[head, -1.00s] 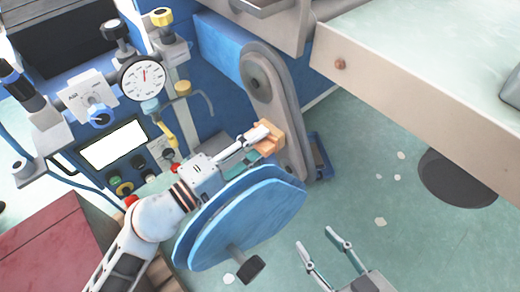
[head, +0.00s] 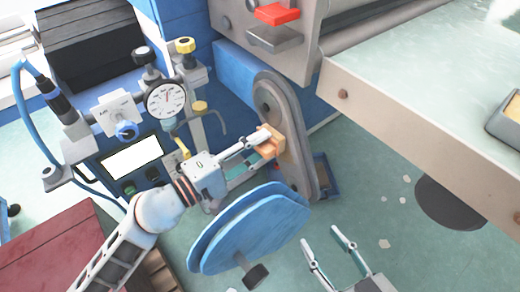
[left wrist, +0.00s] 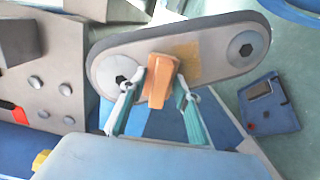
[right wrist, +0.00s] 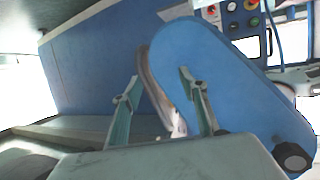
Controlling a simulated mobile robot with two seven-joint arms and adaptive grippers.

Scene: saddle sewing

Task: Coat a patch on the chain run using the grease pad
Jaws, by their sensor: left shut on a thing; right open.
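The chain run (head: 292,150) is a long grey rounded plate with a hub at each end, on the side of the blue machine. My left gripper (head: 265,143) is shut on the grease pad (left wrist: 160,80), an orange-brown block, and holds it over the run nearer the upper hub. The pad seems to touch the face; its contact side is hidden. In the left wrist view, a tan patch (left wrist: 186,58) shows on the run beside the pad. My right gripper (head: 322,240) is open and empty, low and right of the blue cover; the right wrist view shows its fingers apart (right wrist: 160,80).
The blue cover (head: 250,230) with a black knob stands just below my left gripper. A gauge (head: 166,98) and control panel are at left. A pale-topped table (head: 420,130) juts in at right. A blue tray (left wrist: 268,105) lies beside the run's lower end. Floor shows below the table.

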